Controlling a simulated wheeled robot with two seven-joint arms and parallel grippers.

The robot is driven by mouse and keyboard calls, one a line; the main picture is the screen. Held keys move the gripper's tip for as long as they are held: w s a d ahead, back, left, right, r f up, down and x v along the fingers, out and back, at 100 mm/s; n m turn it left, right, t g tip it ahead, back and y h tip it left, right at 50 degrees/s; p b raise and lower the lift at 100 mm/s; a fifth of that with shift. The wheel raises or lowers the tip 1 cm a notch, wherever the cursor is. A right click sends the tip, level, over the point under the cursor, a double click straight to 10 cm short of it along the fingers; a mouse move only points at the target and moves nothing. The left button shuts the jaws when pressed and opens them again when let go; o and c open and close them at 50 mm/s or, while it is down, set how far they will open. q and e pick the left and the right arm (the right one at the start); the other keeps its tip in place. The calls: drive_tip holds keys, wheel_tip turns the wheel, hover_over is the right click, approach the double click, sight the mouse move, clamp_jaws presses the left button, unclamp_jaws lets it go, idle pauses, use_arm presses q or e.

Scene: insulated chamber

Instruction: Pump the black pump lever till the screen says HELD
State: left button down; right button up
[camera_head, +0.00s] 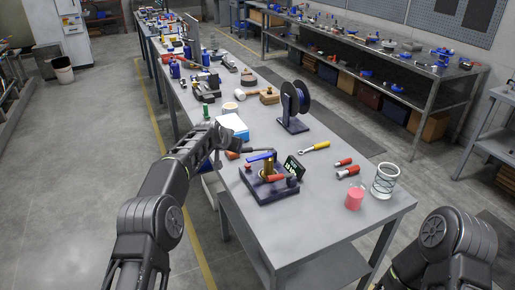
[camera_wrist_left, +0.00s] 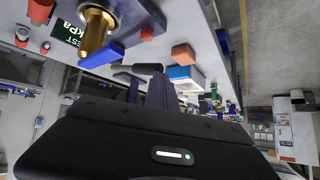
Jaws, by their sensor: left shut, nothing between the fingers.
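The pump stands on a dark base (camera_head: 262,192) on the near end of the workbench, with an upright brass cylinder (camera_head: 268,167) and a blue bar. Its black lever (camera_head: 262,150) points left toward my left gripper (camera_head: 236,149). In the left wrist view, the lever's dark grip (camera_wrist_left: 146,68) is just beyond the narrow fingers of my left gripper (camera_wrist_left: 160,88). The fingers are shut and empty; I cannot tell whether they touch the lever. The small screen (camera_head: 294,168) has green marks; in the left wrist view (camera_wrist_left: 70,33) parts reading "EST" and "kPa" show. My right gripper is out of view.
An orange block (camera_wrist_left: 183,54) and a blue-and-white box (camera_head: 232,126) lie close to the left gripper. A black spool (camera_head: 295,102), a yellow-handled tool (camera_head: 314,147), a pink cylinder (camera_head: 354,198) and a wire-banded jar (camera_head: 385,180) stand around the pump.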

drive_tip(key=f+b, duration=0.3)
drive_tip(key=b, duration=0.1)
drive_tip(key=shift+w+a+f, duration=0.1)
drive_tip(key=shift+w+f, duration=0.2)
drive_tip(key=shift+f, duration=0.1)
idle(0.5)
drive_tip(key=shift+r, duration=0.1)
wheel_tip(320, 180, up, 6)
drive_tip(key=p, duration=0.5)
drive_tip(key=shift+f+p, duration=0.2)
drive_tip(key=shift+p, duration=0.2)
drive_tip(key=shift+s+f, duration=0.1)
idle(0.3)
